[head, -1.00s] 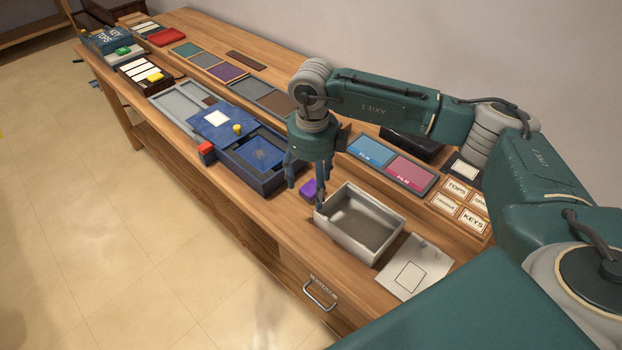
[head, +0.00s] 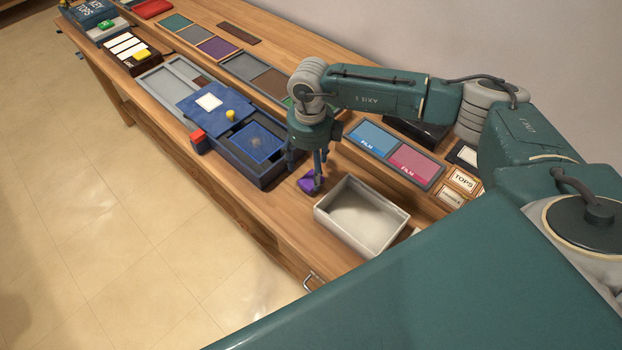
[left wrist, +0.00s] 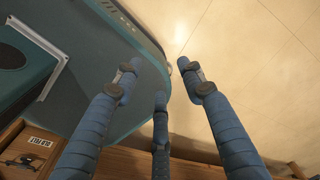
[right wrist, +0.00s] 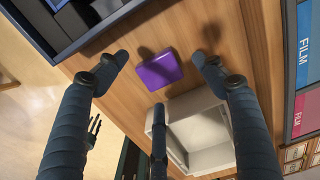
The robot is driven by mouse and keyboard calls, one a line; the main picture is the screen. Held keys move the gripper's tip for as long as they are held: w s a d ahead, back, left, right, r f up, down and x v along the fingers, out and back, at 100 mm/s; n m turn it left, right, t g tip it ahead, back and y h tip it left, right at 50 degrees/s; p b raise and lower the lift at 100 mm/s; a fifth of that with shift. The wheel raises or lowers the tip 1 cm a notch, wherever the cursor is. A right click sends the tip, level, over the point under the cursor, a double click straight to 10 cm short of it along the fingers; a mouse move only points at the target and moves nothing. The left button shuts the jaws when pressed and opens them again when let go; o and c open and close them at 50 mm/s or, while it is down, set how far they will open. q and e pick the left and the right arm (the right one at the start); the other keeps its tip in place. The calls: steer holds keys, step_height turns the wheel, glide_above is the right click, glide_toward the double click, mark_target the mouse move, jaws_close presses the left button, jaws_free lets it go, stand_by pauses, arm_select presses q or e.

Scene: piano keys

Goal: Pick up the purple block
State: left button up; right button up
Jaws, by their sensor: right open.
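The purple block (head: 308,183) lies on the wooden bench between the dark blue tray and the grey-white box. In the right wrist view the purple block (right wrist: 160,69) lies ahead of the spread fingers, with bare wood around it and a finger's shadow on it. My right gripper (head: 307,172) hangs over the block, open and empty; its fingers also show in the right wrist view (right wrist: 162,70). One finger partly covers the block in the head view. My left gripper (left wrist: 162,72) shows only in its own wrist view, fingers spread over the floor and my base, holding nothing.
The open grey-white box (head: 362,216) stands close to the right of the block. The dark blue tray (head: 262,178) with a small red cube (head: 198,140) beside it is to the left. Film panels (head: 388,150) lie behind. Bare wood surrounds the block.

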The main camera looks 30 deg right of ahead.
mark_target(311, 179)
steer(key=f, duration=0.1)
steer(key=f+p, duration=0.1)
steer(key=f, duration=0.1)
steer(key=shift+s+f, duration=0.25)
steer(key=shift+s, duration=0.15)
steer(key=shift+f, duration=0.35)
steer(key=shift+w, duration=0.1)
steer(key=shift+c, duration=0.7)
arm_select(q)
steer(key=shift+w+d+r, duration=0.25)
steer(key=shift+w+r, duration=0.25)
steer(key=shift+r, duration=0.05)
steer(key=shift+w+d+r, duration=0.2)
steer(key=shift+w+r, duration=0.25)
steer(key=shift+r, duration=0.05)
arm_select(e)
steer(key=c, duration=1.2)
arm_select(q)
step_height(311, 179, down, 5)
steer(key=b, duration=0.4)
steer(key=shift+w+r, duration=0.15)
arm_select(e)
step_height(311, 179, up, 20)
steer(key=shift+r, duration=0.1)
